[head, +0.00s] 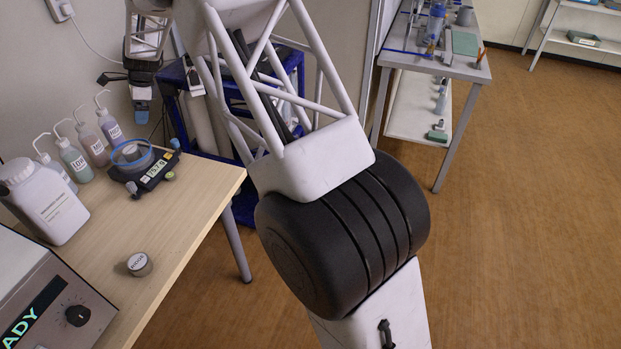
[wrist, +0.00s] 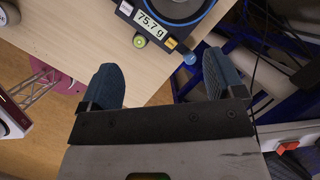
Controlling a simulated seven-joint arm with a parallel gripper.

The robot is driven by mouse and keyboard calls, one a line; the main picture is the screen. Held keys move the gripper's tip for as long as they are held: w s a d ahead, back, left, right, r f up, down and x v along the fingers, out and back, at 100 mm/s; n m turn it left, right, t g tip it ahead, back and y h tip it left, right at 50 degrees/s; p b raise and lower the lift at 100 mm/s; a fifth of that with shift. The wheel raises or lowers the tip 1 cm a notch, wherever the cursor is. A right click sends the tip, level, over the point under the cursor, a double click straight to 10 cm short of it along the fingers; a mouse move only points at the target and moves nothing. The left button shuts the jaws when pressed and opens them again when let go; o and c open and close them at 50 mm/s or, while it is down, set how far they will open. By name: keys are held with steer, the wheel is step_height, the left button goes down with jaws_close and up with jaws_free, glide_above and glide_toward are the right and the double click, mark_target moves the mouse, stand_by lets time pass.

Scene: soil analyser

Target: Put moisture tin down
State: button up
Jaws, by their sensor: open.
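A small round grey tin with a pale labelled lid (head: 139,264), which looks like the moisture tin, stands upright on the wooden table (head: 185,215). It is near the front, beside the instrument, and nothing grips it. My gripper (head: 141,108) is at the back, beyond the far end of the table, well away from the tin. In the wrist view, my gripper (wrist: 160,80) is open, with two blue fingers apart and nothing between them. The balance (head: 150,172) has a blue-rimmed round pan; in the wrist view, the balance (wrist: 152,25) reads 75.7 g.
Several wash bottles (head: 76,160) line the wall behind the balance. A large white jug (head: 45,200) and an instrument with a dark knob (head: 50,310) stand at the left. A blue-framed cart (head: 232,200) is beyond the table. The table between tin and balance is clear.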

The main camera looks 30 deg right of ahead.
steer(key=s+d+r+n+h, duration=0.1)
steer(key=s+d+r+n, duration=0.2)
steer(key=s+d+r, duration=0.45)
steer(key=s+d+r+n+t, duration=0.15)
steer(key=s+d+r, duration=0.25)
steer(key=s, duration=0.7)
steer(key=s+d+r+n+g+h, duration=0.1)
steer(key=s+d+r+n, duration=0.4)
steer(key=s, duration=0.4)
steer(key=s+d+f+n, duration=0.1)
steer(key=s+d, duration=0.3)
steer(key=s, duration=0.7)
steer(key=s+d+n+t+h, duration=0.1)
steer(key=s+d+n, duration=0.2)
steer(key=s, duration=0.9)
steer(key=s+d+f+n+h, duration=0.1)
steer(key=s+d+n, duration=0.2)
steer(key=s, duration=0.9)
steer(key=shift+s+d+f+n, duration=0.25)
steer(key=shift+d+f+n, duration=0.1)
steer(key=shift+d, duration=0.5)
